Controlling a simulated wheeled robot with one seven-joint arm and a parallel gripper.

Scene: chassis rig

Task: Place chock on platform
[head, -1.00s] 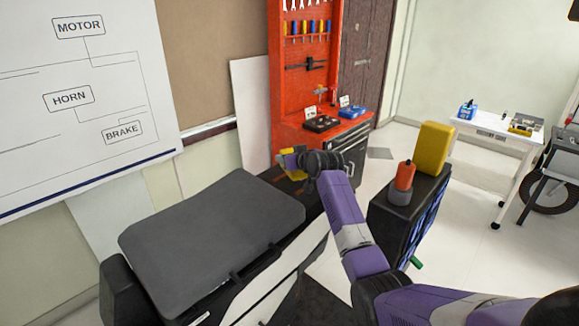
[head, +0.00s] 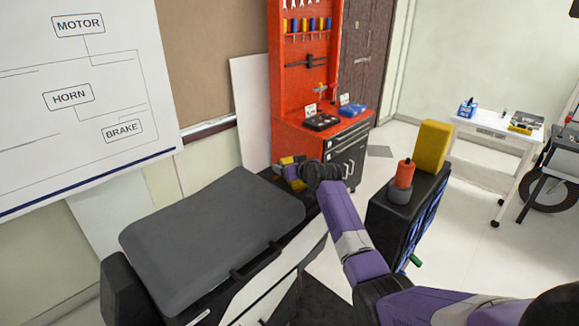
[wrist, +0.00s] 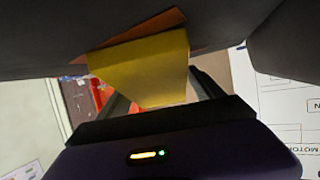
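My gripper (head: 287,171) is at the far end of the grey slab, and its fingers are small and partly hidden by my wrist in the head view. In the wrist view a yellow chock (wrist: 150,68) with an orange-brown edge sits between the two fingers, and my gripper looks shut on it. A bit of the chock (head: 287,160) also shows in the head view. A dark surface fills the top of the wrist view, close to the chock; I cannot tell whether they touch. The grey slab (head: 210,235) on the black rig may be the platform; I cannot tell for sure.
A black cabinet (head: 395,225) at right carries a yellow block (head: 433,147) and an orange-topped item (head: 403,174), close to my arm. A red tool station (head: 285,120) stands behind my gripper. A white table (head: 490,124) is farther right. Floor between them is clear.

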